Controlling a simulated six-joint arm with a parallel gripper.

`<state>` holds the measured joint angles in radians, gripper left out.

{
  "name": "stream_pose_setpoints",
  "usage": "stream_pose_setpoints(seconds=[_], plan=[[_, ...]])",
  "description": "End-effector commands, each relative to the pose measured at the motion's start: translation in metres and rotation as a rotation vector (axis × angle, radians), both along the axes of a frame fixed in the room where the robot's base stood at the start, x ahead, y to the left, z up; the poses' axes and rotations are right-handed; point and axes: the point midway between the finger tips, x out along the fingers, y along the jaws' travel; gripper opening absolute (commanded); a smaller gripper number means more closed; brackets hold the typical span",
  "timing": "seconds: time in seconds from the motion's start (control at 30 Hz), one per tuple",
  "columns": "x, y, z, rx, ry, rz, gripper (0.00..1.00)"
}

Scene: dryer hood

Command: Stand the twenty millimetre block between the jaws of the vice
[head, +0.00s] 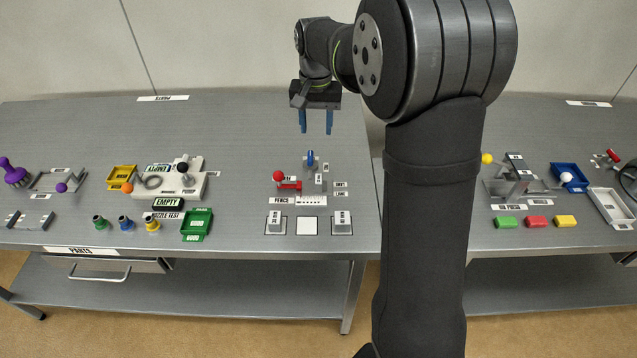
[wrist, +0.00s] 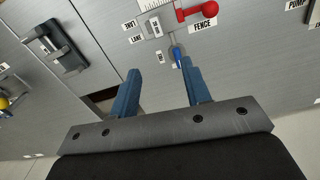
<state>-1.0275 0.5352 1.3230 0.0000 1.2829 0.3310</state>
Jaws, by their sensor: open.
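My gripper (head: 316,131) is open and empty, with blue fingers pointing down, high above the back of the middle bench. In the wrist view, the gripper (wrist: 160,67) shows its two fingers apart with nothing between them. Two pale grey blocks with labels stand near the front edge, a left block (head: 276,223) and a right block (head: 342,223). Their labels are too small to read surely, so I cannot tell which is twenty millimetres. A small grey fixture with a blue handle (head: 310,158) stands behind them and may be the vice; its jaws are not clear.
A white square (head: 307,226) lies between the two blocks. A red-knobbed lever (head: 279,177) stands left of the blue handle, near a scale strip (head: 311,201). A green tray (head: 197,225) lies further left. The bench behind the blue handle is clear.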

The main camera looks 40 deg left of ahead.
Motion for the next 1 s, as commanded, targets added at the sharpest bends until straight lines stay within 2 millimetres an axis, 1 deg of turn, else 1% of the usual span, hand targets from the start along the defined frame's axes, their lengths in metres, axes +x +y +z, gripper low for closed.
stream_pose_setpoints(seconds=[0.13, 0.23, 0.37, 0.6, 0.7, 0.8, 0.93, 1.0], plan=[[0.000, 0.000, -0.001, -0.001, 0.001, 0.080, 0.44], [-0.001, 0.000, -0.011, -0.003, 0.002, 0.093, 0.44], [-0.001, -0.001, -0.037, -0.005, 0.003, 0.092, 0.44], [-0.001, -0.001, -0.090, -0.004, 0.003, 0.090, 0.44], [-0.001, -0.001, -0.106, -0.003, 0.002, 0.090, 0.44], [0.000, -0.001, -0.117, -0.002, 0.001, 0.089, 0.44], [0.000, -0.001, -0.124, -0.001, 0.001, 0.089, 0.44], [-0.001, -0.003, -0.130, -0.002, 0.001, 0.089, 0.44]])
